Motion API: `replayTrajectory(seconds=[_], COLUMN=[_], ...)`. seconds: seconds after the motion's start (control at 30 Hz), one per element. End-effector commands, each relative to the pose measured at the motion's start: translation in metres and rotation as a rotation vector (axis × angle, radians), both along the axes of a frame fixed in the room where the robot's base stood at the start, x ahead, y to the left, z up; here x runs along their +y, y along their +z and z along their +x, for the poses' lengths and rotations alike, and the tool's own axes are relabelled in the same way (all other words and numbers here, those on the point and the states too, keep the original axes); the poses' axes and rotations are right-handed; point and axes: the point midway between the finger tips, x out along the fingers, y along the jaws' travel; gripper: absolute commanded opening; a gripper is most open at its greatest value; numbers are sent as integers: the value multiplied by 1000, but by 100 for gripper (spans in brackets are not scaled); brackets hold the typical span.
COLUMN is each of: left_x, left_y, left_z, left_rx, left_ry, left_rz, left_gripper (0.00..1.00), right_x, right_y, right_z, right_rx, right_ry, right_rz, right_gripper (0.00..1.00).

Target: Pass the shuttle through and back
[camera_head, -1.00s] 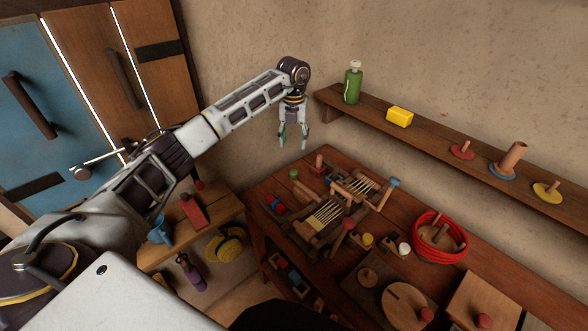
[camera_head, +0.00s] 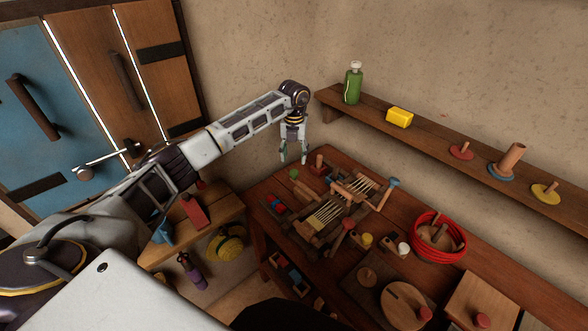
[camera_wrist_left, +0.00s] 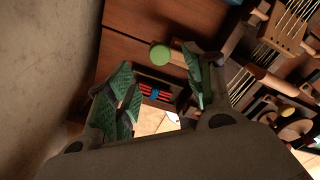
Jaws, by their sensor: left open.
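The wooden loom (camera_head: 328,213) with pale warp threads stands on the table, and part of it shows at the upper right of the left wrist view (camera_wrist_left: 285,30). A small red piece with a blue middle (camera_head: 276,203) lies at the table's left edge. It looks like the wound shuttle, though I cannot be sure. In the left wrist view it (camera_wrist_left: 156,93) shows between the fingers, farther down. My left gripper (camera_head: 293,156) is open and empty, above the table's back left corner. Its green finger pads (camera_wrist_left: 157,60) stand apart. My right gripper is out of view.
A green round-topped thing (camera_wrist_left: 160,55) is near the fingers' line. A red coil (camera_head: 440,236) and wooden discs fill the table's right. A wall shelf (camera_head: 430,133) holds a green bottle (camera_head: 353,84) and a yellow block (camera_head: 399,117). A lower bench (camera_head: 215,210) stands left.

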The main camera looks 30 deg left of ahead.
Motion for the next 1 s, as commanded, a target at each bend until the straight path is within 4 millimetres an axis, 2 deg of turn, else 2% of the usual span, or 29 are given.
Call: replayTrajectory(seconds=[0.3, 0.5, 0.7, 1.0], left_x=[0, 0, 0, 0], left_y=[-43, -63, -74, -75], left_z=[-1, 0, 0, 0], left_rx=[2, 1, 1, 0], left_ry=[1, 0, 0, 0], left_rz=[0, -1, 1, 0], left_gripper=[53, 53, 53, 53], right_x=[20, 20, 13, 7], right_y=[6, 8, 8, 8], right_z=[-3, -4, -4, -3], right_rx=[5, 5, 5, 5], right_ry=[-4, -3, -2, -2], right_rz=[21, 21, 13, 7], right_gripper=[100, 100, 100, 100])
